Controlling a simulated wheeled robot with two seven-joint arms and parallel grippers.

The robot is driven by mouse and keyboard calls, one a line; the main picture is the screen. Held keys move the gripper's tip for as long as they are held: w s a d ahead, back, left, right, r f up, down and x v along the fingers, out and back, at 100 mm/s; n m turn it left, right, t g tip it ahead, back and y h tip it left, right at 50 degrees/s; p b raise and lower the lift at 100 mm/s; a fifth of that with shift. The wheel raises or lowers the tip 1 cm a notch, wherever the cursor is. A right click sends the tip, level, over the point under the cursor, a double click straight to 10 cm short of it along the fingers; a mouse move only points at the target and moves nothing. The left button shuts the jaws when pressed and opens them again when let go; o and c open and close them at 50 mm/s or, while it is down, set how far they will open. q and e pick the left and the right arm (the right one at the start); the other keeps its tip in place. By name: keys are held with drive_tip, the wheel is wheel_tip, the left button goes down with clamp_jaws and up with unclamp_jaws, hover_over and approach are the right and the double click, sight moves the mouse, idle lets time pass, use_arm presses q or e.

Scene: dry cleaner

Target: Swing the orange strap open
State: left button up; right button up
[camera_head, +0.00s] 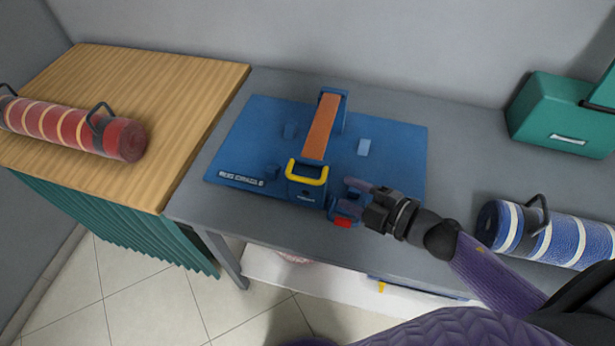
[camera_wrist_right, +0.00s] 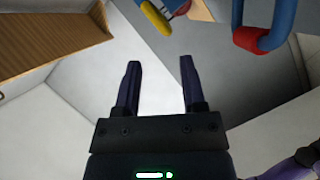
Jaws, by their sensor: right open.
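The orange strap (camera_head: 320,127) lies across a blue board (camera_head: 395,140) on the grey counter, running between a blue bracket at the back and a blue block at the front. A yellow handle (camera_head: 307,172) tops the front block; a yellow part also shows at the top of the right wrist view (camera_wrist_right: 155,17). My right gripper (camera_head: 352,195) is beside the board's front edge, right of the front block. In the right wrist view (camera_wrist_right: 160,68) its fingers are apart and empty. A blue part with a red piece (camera_wrist_right: 252,40) is beyond them. My left gripper is not in view.
A red striped roll (camera_head: 75,130) lies on the wooden table (camera_head: 170,85) at left. A blue striped roll (camera_head: 550,235) lies at right on the counter (camera_head: 460,150), below a green case (camera_head: 560,115). Small blue blocks sit on the board.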

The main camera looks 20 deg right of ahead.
sight(315, 184)
drive_tip(key=shift+n+g+y, duration=0.4)
drive_tip(key=b+x, duration=0.1)
drive_tip(key=x, duration=0.8)
drive_tip(key=shift+w+a+f, duration=0.15)
drive_tip(key=shift+w+a, duration=0.05)
drive_tip(key=shift+a, duration=0.2)
clamp_jaws()
idle(0.5)
